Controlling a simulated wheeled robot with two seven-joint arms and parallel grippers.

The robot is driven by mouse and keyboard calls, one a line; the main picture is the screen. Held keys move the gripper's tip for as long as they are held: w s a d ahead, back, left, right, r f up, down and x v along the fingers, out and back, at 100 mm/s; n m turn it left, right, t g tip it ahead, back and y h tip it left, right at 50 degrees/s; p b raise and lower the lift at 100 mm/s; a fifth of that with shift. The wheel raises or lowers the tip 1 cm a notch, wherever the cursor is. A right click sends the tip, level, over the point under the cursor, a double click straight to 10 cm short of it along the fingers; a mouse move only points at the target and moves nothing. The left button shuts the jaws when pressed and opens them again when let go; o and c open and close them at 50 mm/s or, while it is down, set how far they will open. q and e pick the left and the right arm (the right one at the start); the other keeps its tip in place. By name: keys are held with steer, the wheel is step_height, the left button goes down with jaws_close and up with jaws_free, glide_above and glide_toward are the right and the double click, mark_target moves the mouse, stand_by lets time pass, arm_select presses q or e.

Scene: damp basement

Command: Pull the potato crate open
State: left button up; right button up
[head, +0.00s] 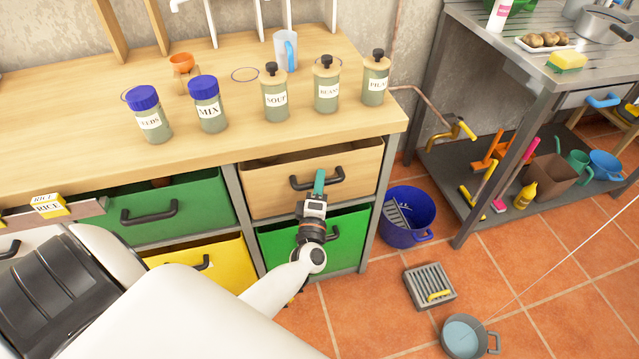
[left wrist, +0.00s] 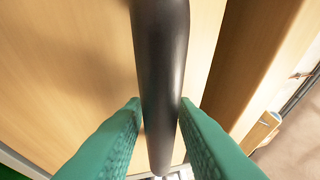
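A light wooden crate front (head: 262,191) with a dark bar handle (head: 331,182) sits in the upper right bay under the workbench. I see no label on it, and its contents are hidden. My left gripper (head: 319,182) is at this handle, with its teal fingers on either side of the bar. In the left wrist view the dark handle (left wrist: 162,70) runs between both fingertips (left wrist: 160,108), which appear to press against it. The crate front behind it (left wrist: 70,60) fills much of that view. My right gripper is not in view.
Green crates (head: 190,205) and a yellow crate (head: 225,262) fill neighbouring bays. Labelled jars (head: 275,97) stand on the worktop.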

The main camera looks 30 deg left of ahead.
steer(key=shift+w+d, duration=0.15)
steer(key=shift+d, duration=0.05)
arm_select(q)
jaws_close()
